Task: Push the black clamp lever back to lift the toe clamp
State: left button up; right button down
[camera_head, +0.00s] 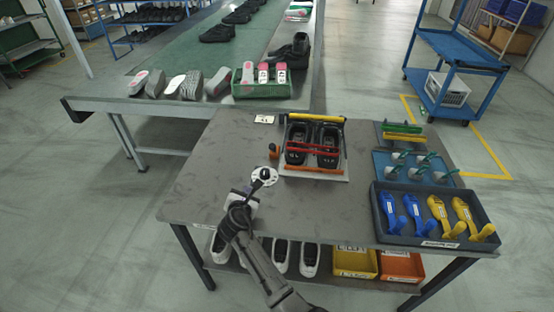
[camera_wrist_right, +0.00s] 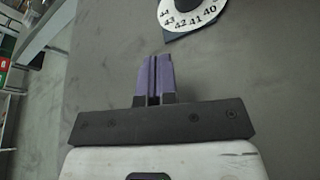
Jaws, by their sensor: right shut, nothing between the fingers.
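My right gripper (camera_head: 243,192) is low over the front left of the grey table (camera_head: 200,180), beside a round white dial (camera_head: 264,174) with a black pointer. In the right wrist view its purple fingers (camera_wrist_right: 154,78) are shut and empty, and the dial (camera_wrist_right: 186,12) with size numbers shows beyond them. The gripper is apart from the fixture. My left gripper is out of view.
A dark tray (camera_head: 410,235) of blue and yellow tools and a blue board (camera_head: 390,178) of pegs fill the right side. The table's left part is clear. A conveyor (camera_head: 180,95) with shoes runs behind.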

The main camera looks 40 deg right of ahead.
jog(key=d+h, duration=0.1)
jog(key=s+d+r, duration=0.1)
jog(key=d+h, duration=0.1)
jog(key=shift+s+d+r+n+g+h, duration=0.15)
jog(key=shift+s+r+n+g+h, duration=0.15)
jog(key=shift+r+n, duration=0.1)
jog(key=shift+s+d+r+h, duration=0.2)
jog(key=shift+r+h, duration=0.2)
jog(key=shift+r, duration=0.1)
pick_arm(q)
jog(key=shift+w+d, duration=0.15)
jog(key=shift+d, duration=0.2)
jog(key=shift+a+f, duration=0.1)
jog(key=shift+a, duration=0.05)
